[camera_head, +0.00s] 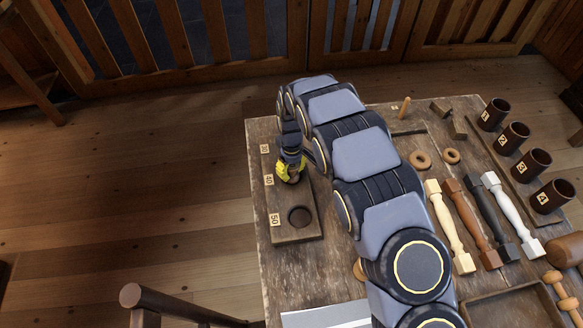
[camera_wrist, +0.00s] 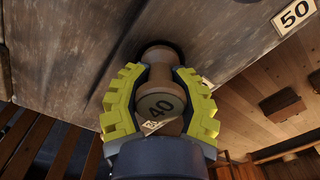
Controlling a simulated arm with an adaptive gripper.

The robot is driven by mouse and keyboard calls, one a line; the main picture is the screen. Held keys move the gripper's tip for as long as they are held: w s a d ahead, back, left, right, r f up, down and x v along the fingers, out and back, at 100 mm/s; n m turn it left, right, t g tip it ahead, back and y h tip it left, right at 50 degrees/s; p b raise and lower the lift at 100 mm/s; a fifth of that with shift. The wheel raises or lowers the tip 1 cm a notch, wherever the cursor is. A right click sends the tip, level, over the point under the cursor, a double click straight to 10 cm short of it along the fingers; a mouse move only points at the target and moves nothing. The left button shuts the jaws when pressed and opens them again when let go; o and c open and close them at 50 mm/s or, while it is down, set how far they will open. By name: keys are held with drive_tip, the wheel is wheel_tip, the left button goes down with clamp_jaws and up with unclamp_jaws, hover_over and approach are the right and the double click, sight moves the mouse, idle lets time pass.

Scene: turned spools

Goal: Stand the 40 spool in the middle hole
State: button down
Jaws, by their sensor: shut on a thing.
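In the head view my gripper (camera_head: 290,170) is over the middle of the dark wooden board (camera_head: 310,234), beside the 40 label (camera_head: 269,180). In the wrist view a dark curved edge shows behind the spool's far end, at the board. I cannot tell how deep the spool is in the middle hole, which is mostly hidden.
The hole by the 50 label (camera_head: 300,216) is empty. My arm covers the table's middle. To the right lie several turned spindles (camera_head: 470,222), two wooden rings (camera_head: 421,160) and several numbered dark cups (camera_head: 512,138). The table's left edge is close to the board.

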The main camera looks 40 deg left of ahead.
drive_tip(key=shift+f, duration=0.4)
idle(0.3)
unclamp_jaws()
idle(0.4)
drive_tip(key=shift+r, duration=0.1)
drive_tip(key=shift+r, duration=4.9)
